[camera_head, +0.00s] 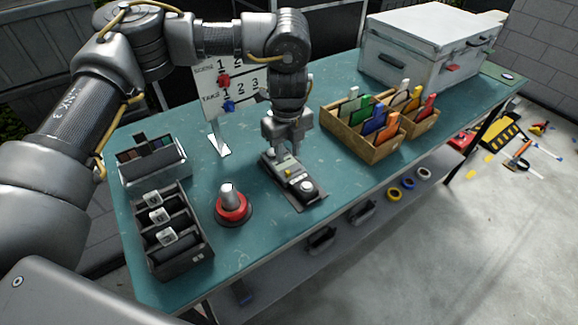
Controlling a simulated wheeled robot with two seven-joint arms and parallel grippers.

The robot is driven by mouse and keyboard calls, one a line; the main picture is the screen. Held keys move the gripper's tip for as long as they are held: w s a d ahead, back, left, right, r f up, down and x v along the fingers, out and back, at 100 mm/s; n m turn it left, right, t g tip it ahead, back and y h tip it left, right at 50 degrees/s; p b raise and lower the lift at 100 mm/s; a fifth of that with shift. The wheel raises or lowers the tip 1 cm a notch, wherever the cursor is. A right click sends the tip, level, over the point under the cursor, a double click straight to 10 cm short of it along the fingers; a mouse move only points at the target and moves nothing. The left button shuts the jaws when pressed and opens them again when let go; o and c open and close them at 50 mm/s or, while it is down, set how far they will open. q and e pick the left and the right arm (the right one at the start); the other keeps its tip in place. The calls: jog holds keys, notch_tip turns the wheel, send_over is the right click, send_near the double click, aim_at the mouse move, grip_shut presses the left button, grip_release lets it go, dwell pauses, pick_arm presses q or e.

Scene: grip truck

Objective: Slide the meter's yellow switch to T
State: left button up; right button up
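The meter (305,189) is a grey box with a light knob at its near end, lying on a dark base on the teal table. Small yellow parts show on its top; I cannot tell surely which is the yellow switch, and no T can be read. My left gripper (285,149) points down over the meter's far end, which it partly hides. Its fingertips are close to the meter's top; whether they touch it cannot be told. The finger gap is too small to judge. My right gripper is out of view.
A red and grey knob (233,208) stands left of the meter. A black tray (180,262) and a grey box (150,172) are further left. A white board (207,85) stands behind. A wooden organizer (362,148) and white case (412,52) are right. The table's front edge is near.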

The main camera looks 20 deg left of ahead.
aim_at(288, 171)
pick_arm(q)
notch_tip(288, 171, down, 7)
jog(key=shift+w+r+p, duration=0.1)
jog(key=shift+p, duration=0.4)
grip_shut()
